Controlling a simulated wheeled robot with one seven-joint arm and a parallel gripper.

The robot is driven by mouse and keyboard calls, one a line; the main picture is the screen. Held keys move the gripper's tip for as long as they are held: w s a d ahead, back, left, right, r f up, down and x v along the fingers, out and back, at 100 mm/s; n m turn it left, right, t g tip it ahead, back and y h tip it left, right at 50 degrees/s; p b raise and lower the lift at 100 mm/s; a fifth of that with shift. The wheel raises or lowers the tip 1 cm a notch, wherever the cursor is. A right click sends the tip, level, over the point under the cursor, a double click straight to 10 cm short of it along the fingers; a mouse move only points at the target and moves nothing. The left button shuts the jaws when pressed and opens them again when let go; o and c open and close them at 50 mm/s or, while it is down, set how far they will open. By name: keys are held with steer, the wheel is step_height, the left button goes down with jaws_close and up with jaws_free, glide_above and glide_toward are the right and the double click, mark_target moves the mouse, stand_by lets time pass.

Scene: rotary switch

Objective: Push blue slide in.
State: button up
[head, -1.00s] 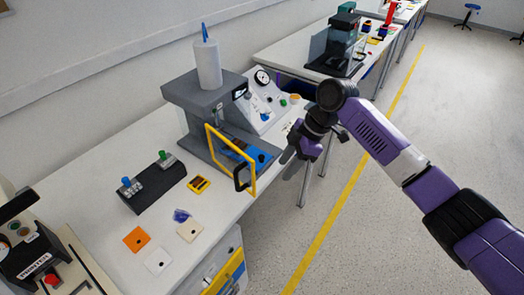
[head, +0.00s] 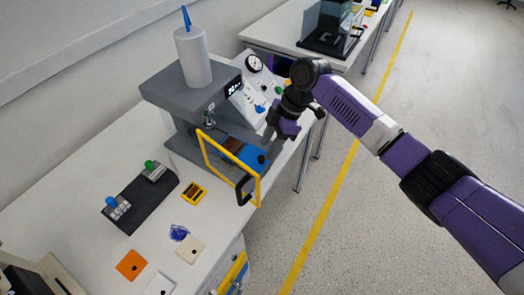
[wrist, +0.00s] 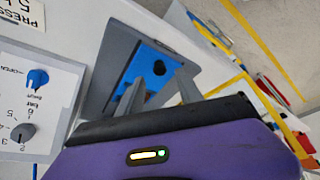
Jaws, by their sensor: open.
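The blue slide (head: 244,152) lies on the grey base of the press, with a black knob (head: 261,159) near its front end. In the wrist view the slide (wrist: 136,72) and its black knob (wrist: 159,68) show just beyond my fingertips. My gripper (head: 268,140) is open and empty, beside the press on its right, close to the slide. In the wrist view my gripper's fingers (wrist: 160,92) point at the slide. I cannot tell whether a finger touches it.
A yellow guard frame (head: 230,168) stands open at the press front. A control panel (head: 252,100) with a gauge is behind my gripper. A black switch box (head: 140,196) and several coloured tiles lie on the table's left part. Open floor is on the right.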

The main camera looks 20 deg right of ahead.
mark_target(262, 157)
steer(key=shift+x, duration=2.25)
jaws_close()
steer(key=shift+w, duration=0.1)
